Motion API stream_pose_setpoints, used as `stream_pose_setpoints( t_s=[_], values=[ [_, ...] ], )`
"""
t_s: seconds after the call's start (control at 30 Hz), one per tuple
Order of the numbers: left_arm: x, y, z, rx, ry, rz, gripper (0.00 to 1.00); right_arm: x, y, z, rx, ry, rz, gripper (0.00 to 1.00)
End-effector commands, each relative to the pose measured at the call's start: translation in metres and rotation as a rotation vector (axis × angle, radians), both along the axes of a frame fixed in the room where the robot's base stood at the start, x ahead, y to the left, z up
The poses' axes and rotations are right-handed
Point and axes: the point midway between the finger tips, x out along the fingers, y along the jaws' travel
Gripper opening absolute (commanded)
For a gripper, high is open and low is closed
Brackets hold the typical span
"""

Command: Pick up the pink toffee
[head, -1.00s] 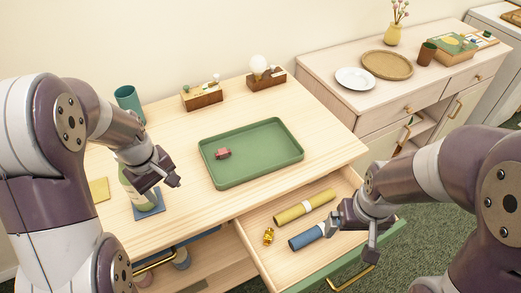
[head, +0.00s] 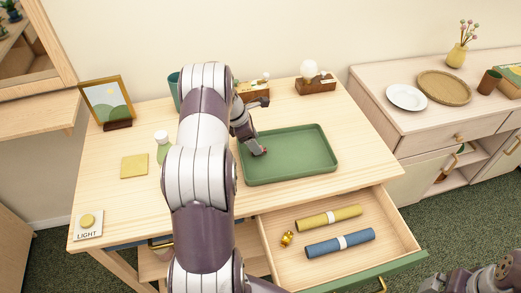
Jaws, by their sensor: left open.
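The pink toffee (head: 264,150) lies at the left side of the green tray (head: 312,160) on the wooden table; only a small part of it shows by my fingers. My left gripper (head: 259,148) is open, over the tray's left side and right at the toffee. I cannot tell whether its fingers touch the toffee. My left arm hides part of the table. Part of my right arm's end (head: 455,282) shows at the bottom right corner, and its jaws are not clear.
The open drawer (head: 385,225) holds a yellow roll (head: 312,222), a blue roll (head: 325,248) and a gold-wrapped sweet (head: 287,239). A picture frame (head: 107,103), a bottle (head: 162,140) and a teal cup (head: 174,88) stand left. A bulb on a wooden base (head: 316,86) stands behind the tray.

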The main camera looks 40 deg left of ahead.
Motion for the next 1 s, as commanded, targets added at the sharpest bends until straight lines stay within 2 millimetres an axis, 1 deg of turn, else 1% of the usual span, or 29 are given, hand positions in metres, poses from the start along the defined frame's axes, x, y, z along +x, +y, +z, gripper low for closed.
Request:
stream_pose_setpoints(
  t_s=[0.03,0.1,0.2,0.4,0.43,0.47,0.5,0.6,0.87,1.0],
  values=[
    [0.001,-0.002,-0.008,-0.003,0.003,0.000,0.58,0.000,0.000,0.005,0.000,0.000,0.000,0.99],
    [0.004,-0.004,-0.020,-0.002,0.002,-0.001,0.58,0.000,0.000,0.005,0.000,0.000,0.000,0.99],
    [0.007,-0.007,-0.029,0.000,0.000,-0.001,0.58,0.000,0.000,0.006,0.000,0.000,0.000,0.99],
    [0.008,-0.007,-0.030,0.001,-0.001,-0.001,0.58,0.000,0.000,0.005,0.000,0.000,0.000,0.99],
    [0.008,-0.007,-0.030,0.000,0.000,-0.001,0.52,0.000,0.000,0.005,0.000,0.000,0.000,0.99],
    [0.008,-0.007,-0.030,0.000,0.000,-0.001,0.42,0.000,0.000,0.005,0.000,0.000,0.000,0.99],
    [0.008,-0.007,-0.030,0.000,0.000,-0.001,0.29,0.000,0.000,0.005,0.000,0.000,0.000,0.99],
    [0.008,-0.007,-0.030,0.000,0.000,-0.001,0.00,0.000,0.000,0.005,0.000,0.000,0.000,0.99],
    [0.008,-0.007,-0.030,0.000,0.000,-0.001,0.00,0.000,0.000,0.005,0.000,0.000,0.000,0.99],
    [0.008,-0.007,-0.023,0.001,-0.001,-0.001,0.00,0.000,0.000,0.004,0.000,0.000,0.000,0.99]
  ],
)
